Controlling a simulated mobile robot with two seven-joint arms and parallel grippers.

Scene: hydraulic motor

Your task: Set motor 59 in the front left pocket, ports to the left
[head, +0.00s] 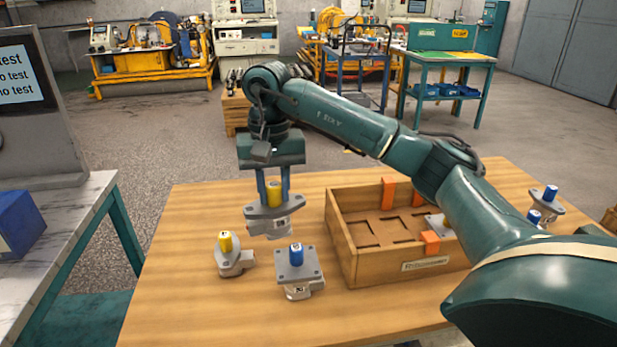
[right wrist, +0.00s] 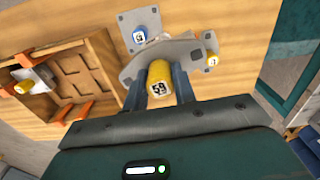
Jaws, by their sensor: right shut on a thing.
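Motor 59 (head: 274,213) has a grey flanged body and a yellow cap; the cap's label 59 reads in the right wrist view (right wrist: 159,82). My right gripper (head: 273,189) is shut on it, one finger on each side of the cap. The motor is upright and appears to hang above the table, left of the wooden tray (head: 348,253). Which way its ports face is hard to tell. The tray has recessed pockets; its front left pocket (head: 362,236) looks empty. My arm hides the tray's right part. My left gripper is not in view.
A yellow-capped motor (head: 233,258) and a blue-capped motor (head: 297,271) stand close below and in front. Another motor (head: 438,224) sits in the tray near an orange block (head: 430,243). Blue-capped motors (head: 545,200) stand at the right. The table's left front is clear.

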